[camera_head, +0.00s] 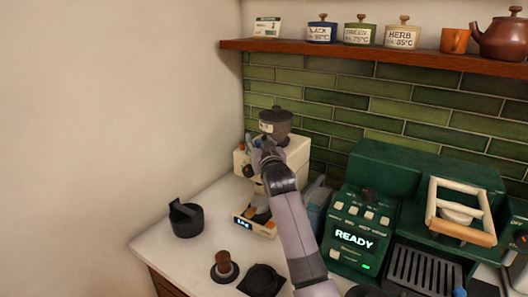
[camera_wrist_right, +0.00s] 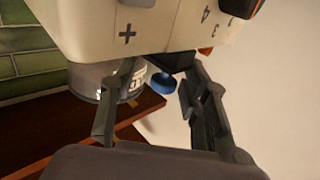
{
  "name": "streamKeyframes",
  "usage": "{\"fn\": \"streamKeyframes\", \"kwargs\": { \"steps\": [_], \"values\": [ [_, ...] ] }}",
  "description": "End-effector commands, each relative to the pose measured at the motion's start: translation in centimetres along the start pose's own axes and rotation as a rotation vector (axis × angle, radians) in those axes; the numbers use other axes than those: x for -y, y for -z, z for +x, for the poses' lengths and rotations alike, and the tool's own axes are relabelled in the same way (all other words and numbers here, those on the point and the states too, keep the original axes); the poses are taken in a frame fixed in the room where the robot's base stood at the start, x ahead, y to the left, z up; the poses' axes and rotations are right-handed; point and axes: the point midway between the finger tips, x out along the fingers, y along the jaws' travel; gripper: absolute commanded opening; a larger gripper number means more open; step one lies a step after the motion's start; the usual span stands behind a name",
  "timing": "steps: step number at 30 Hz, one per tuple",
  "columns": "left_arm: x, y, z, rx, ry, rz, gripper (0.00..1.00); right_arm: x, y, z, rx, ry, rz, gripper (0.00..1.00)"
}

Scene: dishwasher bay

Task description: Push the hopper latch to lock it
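The cream grinder (camera_head: 297,152) stands at the back left of the counter with a dark hopper (camera_head: 276,122) on top. My right arm reaches up in front of it and hides part of its face. My right gripper (camera_head: 265,152) is at the hopper's base. Contact cannot be told. The grinder body (camera_wrist_right: 90,25) and grey labelled hopper (camera_wrist_right: 92,78) are close beyond. My left gripper is not in view.
A green machine (camera_head: 375,215) reading READY stands to the right. A wooden shelf (camera_head: 380,56) with canisters runs above.

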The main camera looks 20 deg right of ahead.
Motion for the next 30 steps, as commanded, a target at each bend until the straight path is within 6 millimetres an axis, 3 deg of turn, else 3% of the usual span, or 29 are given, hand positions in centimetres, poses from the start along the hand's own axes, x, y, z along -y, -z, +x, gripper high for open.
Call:
{"fn": "streamKeyframes", "kwargs": {
  "steps": [12,18,30],
  "values": [
    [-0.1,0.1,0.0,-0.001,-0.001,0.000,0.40,0.0,-0.1,-7.5,-0.001,0.000,-0.001,0.41],
    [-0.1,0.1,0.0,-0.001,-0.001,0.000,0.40,0.0,-0.1,-10.2,0.000,-0.001,-0.001,0.41],
    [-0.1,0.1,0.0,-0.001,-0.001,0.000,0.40,0.0,0.0,-11.2,0.001,-0.001,-0.001,0.41]
  ]
}}
